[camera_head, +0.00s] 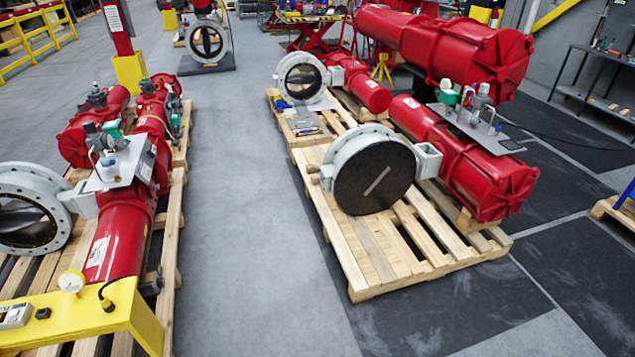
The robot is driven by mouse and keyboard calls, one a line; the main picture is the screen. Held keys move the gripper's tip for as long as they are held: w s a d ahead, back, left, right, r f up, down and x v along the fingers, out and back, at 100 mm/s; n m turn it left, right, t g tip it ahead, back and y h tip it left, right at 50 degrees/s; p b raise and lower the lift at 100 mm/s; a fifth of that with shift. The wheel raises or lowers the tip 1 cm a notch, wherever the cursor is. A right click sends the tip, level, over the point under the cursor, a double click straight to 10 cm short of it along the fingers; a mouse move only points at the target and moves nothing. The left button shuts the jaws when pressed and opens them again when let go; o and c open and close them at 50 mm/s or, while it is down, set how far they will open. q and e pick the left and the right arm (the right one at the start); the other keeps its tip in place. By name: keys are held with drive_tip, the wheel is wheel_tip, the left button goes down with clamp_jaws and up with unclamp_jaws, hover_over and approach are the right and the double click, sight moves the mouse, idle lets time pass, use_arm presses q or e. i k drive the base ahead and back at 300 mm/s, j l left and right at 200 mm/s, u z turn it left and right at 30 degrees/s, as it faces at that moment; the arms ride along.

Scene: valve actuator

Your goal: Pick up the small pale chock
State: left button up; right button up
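I cannot single out one small pale chock with certainty. A pale wooden block (466,220) sits on the right pallet (375,280), against the underside of the large red actuator cylinder (490,180). Small pale pieces (613,106) also lie on the lower shelf of the dark rack at the far right, too small to identify. Neither of my grippers shows in this view.
A white-flanged valve (375,170) stands on the right pallet. Another pallet (170,240) with red actuators is at left, behind a yellow stand (135,318). A clear grey floor aisle (240,220) runs between them. A dark rack (600,85) stands at right.

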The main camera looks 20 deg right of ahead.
sight(315, 179)
drive_tip(key=i, duration=2.65)
drive_tip(key=i+z, duration=0.2)
drive_tip(key=i, duration=0.25)
drive_tip(key=i+j+z, duration=0.15)
drive_tip(key=i, duration=0.35)
drive_tip(key=i+j+z, duration=0.2)
drive_tip(key=i, duration=0.25)
drive_tip(key=i+j+z, duration=0.2)
drive_tip(key=i, duration=0.25)
drive_tip(key=j, duration=0.1)
